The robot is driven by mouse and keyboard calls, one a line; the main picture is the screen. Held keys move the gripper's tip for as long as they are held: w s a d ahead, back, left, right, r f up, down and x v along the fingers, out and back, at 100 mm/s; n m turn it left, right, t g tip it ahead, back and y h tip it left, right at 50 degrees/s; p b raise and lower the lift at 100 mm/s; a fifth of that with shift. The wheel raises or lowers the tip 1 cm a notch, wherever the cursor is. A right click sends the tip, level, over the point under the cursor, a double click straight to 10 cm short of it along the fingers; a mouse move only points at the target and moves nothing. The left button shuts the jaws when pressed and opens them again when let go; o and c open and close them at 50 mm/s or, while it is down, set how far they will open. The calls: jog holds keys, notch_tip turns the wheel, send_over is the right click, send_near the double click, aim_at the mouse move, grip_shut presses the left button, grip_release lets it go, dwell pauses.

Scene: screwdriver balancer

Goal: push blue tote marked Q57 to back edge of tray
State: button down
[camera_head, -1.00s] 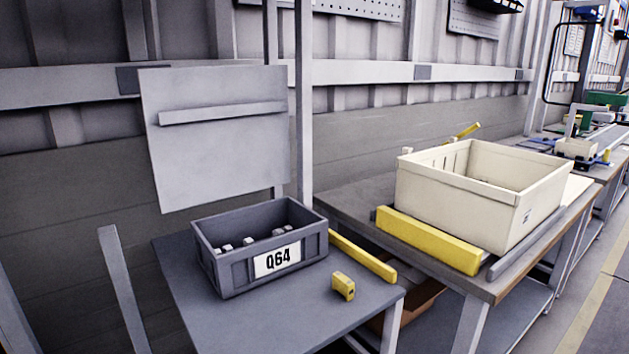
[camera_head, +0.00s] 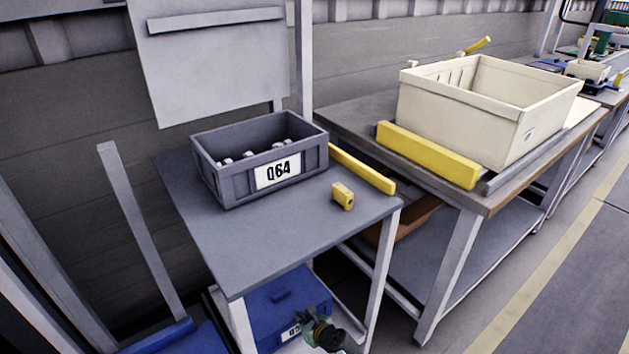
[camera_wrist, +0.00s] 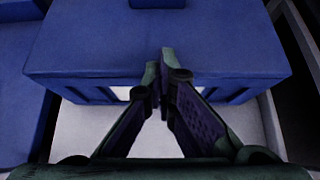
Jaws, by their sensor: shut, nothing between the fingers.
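A blue tote (camera_head: 278,305) stands on the lower level of the grey stand; a white label on its front is partly hidden by my gripper, and its marking cannot be read. In the wrist view the tote (camera_wrist: 215,52) fills the upper middle. The pale tray (camera_wrist: 90,135) shows in front of it, with a raised side at the right. My gripper (camera_wrist: 163,78) is shut and empty, its fingertips at the tote's front; I cannot tell whether they touch. In the head view my gripper (camera_head: 318,326) shows at the bottom, before the tote's front.
A grey bin marked Q64 (camera_head: 230,190) and a small yellow object (camera_head: 343,196) sit on the stand's top (camera_head: 270,235), above the blue tote. Another blue thing (camera_wrist: 20,100) lies left of the tote. A cream bin (camera_head: 450,110) stands on the bench at right.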

aim_at(282, 293)
jog(key=shift+w+a+b, duration=0.3)
jog(key=shift+w+a, duration=0.55)
jog(key=shift+w, duration=0.3)
jog(key=shift+w+a+b, duration=0.3)
jog(key=shift+w+a, duration=0.5)
jog(key=shift+w, duration=0.3)
jog(key=shift+w+a+b, duration=0.3)
jog(key=shift+w+a, duration=0.55)
jog(key=shift+w, duration=0.3)
jog(key=shift+w+a+b, duration=0.45)
jog(key=shift+w+a, duration=0.2)
jog(key=shift+w, duration=0.25)
jog(key=shift+w+a+b, duration=0.45)
jog(key=shift+w+a, duration=0.15)
jog(key=shift+w, duration=0.25)
jog(key=shift+w+a+b, duration=0.45)
jog(key=shift+w+a, duration=0.2)
jog(key=shift+w, duration=0.25)
jog(key=shift+s+d+r+p, duration=0.1)
jog(key=shift+s+d+p, duration=0.65)
jog(key=shift+s+p, duration=0.25)
notch_tip(282, 293, up, 10)
jog(key=p, duration=1)
jog(key=shift+r+p, duration=0.1)
jog(key=shift+p, duration=0.2)
jog(key=shift+r+p, duration=0.7)
jog(key=shift+r, duration=1.6)
